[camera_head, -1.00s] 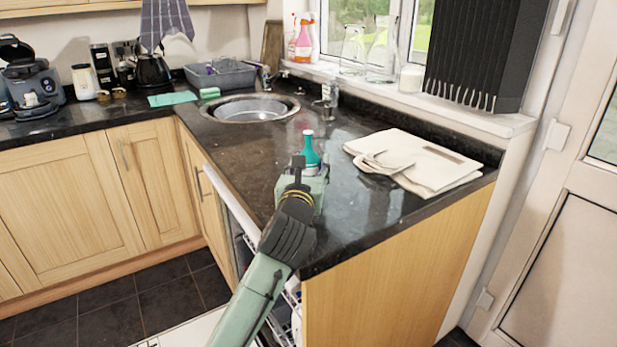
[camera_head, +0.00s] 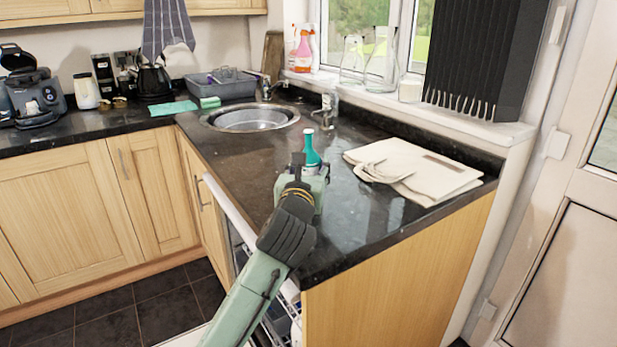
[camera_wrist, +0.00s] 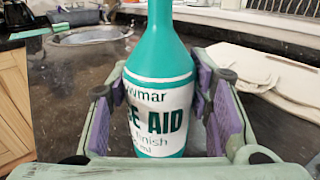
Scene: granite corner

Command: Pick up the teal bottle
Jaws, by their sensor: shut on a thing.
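The teal bottle (camera_head: 311,151) with a white label stands upright over the front part of the black granite counter, its lower part hidden by my gripper (camera_head: 308,178). In the wrist view the bottle (camera_wrist: 160,62) fills the middle, its label facing the camera and its top out of frame. My gripper (camera_wrist: 160,95) is shut on the bottle, with one purple-padded finger on each side of it. I cannot tell whether the bottle's base touches the counter.
A folded cream cloth bag (camera_head: 418,170) lies to the right on the counter (camera_head: 245,170). A round metal sink (camera_head: 250,118) and a tap (camera_head: 329,108) are behind. A grey dish rack (camera_head: 222,86) stands farther back. Glass bottles (camera_head: 381,62) stand on the windowsill.

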